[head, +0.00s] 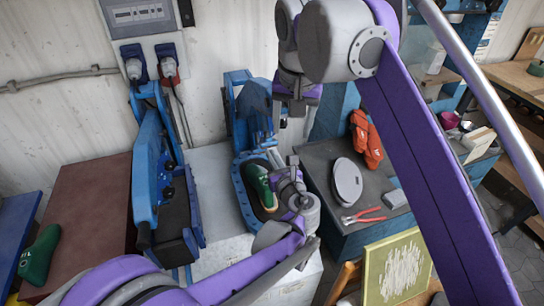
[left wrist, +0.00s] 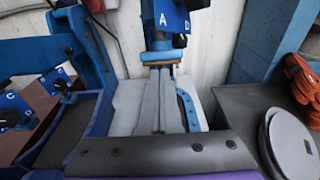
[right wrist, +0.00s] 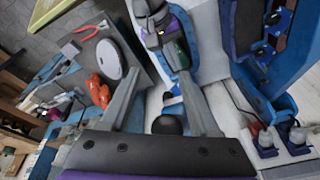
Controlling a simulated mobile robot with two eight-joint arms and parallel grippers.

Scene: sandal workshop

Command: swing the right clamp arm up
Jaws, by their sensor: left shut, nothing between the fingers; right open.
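The right press has a blue oval base (head: 240,197) with a green shoe form (head: 262,187) in it. Its blue upper parts (head: 238,92) stand at the back by the wall; the form is not covered from above. My right gripper (head: 297,108) is open above and beside these parts. In the right wrist view a dark round knob (right wrist: 168,125) lies between its spread fingers, with no clear contact. My left gripper (head: 286,168) is shut and empty, low beside the green form. The clamp arm's exact angle is partly hidden by my right gripper.
The left press (head: 147,165) stands left, its blue arm down. Right of the right press, a dark bench (head: 318,155) holds a grey disc (head: 346,181), red pliers (head: 364,215) and orange sandals (head: 366,138). My right arm crosses above it. A white wall is behind.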

